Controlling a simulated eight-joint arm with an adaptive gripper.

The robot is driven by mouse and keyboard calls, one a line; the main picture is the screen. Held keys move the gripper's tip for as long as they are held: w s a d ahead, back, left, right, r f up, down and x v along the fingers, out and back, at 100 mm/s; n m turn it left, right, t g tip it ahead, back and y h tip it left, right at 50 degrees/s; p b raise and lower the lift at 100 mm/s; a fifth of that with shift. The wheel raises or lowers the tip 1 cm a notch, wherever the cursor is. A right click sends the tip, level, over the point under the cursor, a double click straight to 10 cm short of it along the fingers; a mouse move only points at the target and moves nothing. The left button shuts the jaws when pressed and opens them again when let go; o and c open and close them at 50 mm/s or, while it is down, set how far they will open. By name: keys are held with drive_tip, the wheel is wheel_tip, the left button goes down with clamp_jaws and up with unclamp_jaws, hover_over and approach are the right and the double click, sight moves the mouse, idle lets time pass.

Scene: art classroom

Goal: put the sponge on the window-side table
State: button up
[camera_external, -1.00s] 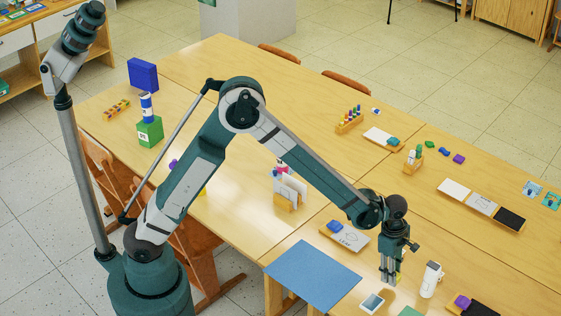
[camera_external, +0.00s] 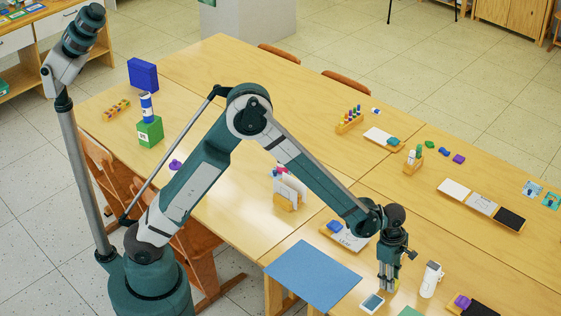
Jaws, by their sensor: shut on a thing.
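My gripper (camera_external: 388,287) points down at the near right table (camera_external: 455,275). It is shut on a small yellow thing (camera_external: 397,284), of which only a sliver shows between and behind the fingers. I cannot tell for sure whether this is the sponge. The gripper is low over the tabletop, between a blue mat (camera_external: 312,274) and a white upright bottle-like thing (camera_external: 431,279). I cannot tell whether the held thing touches the table. No window shows, so I cannot tell which table is the window-side one.
A small tablet-like card (camera_external: 372,303) lies just left of the fingers. A tray with a blue block (camera_external: 334,227) is behind the gripper. A tray with a purple block (camera_external: 463,301) is at lower right. Several trays and a marker rack (camera_external: 350,121) stand farther back.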

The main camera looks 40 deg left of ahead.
drive_tip(key=shift+f, duration=0.1)
drive_tip(key=o, duration=0.7)
drive_tip(key=r, duration=0.4)
drive_tip(key=a+r+p, duration=0.1)
drive_tip(key=r, duration=0.3)
drive_tip(key=a+r+p, duration=0.1)
drive_tip(key=r, duration=0.3)
drive_tip(key=shift+d, duration=0.1)
idle(0.5)
drive_tip(key=shift+r, duration=0.1)
